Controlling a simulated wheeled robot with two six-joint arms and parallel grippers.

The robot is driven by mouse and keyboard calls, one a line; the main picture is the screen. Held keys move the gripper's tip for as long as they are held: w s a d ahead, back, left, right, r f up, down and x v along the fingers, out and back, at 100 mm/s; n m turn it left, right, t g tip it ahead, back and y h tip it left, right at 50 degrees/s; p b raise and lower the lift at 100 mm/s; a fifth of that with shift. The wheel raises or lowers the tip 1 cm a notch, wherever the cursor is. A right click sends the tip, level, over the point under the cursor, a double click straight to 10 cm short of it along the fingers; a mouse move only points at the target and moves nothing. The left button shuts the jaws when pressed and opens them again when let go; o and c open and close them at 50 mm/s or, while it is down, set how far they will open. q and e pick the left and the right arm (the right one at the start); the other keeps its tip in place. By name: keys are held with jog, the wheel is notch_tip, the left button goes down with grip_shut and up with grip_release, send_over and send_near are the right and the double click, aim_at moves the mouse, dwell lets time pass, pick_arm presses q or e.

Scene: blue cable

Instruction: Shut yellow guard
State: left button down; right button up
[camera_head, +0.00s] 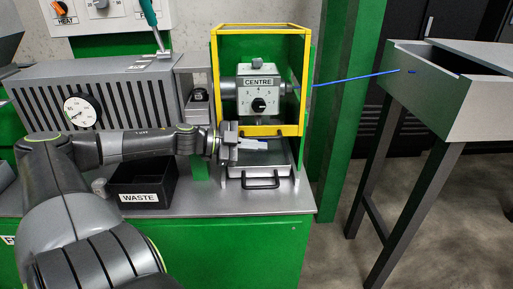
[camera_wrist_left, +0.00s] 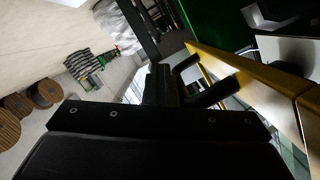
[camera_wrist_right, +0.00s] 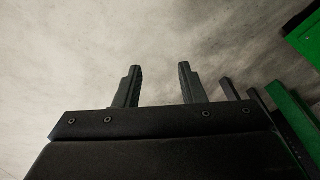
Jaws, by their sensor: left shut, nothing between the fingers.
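The yellow guard (camera_head: 306,75) is a yellow frame in front of the green housing around the block marked CENTRE (camera_head: 258,82). Its lower bar is low, just above the tray with a black handle. I cannot tell whether the guard is fully shut. My left gripper (camera_head: 265,144) is shut and empty, just below the guard's lower bar, pointing right. In the left wrist view, its closed fingers (camera_wrist_left: 160,80) are beside a black handle (camera_wrist_left: 212,92) on the yellow bar (camera_wrist_left: 232,62); contact is unclear.
A black WASTE bin (camera_head: 142,190) stands on the bench under my left forearm. A black-handled tray (camera_head: 262,182) lies below the guard. A blue cable (camera_head: 355,79) runs from the housing to a grey trough (camera_head: 425,85) on the right. A gauge (camera_head: 82,111) is at left.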

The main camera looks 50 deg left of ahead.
jog(key=shift+w+a+r+t+b, duration=0.15)
jog(key=shift+a+r+b, duration=0.1)
jog(key=shift+r, duration=0.35)
jog(key=shift+w+a+r+t+b, duration=0.15)
jog(key=shift+a+r+b, duration=0.1)
jog(key=shift+r, duration=0.35)
jog(key=shift+s, duration=0.1)
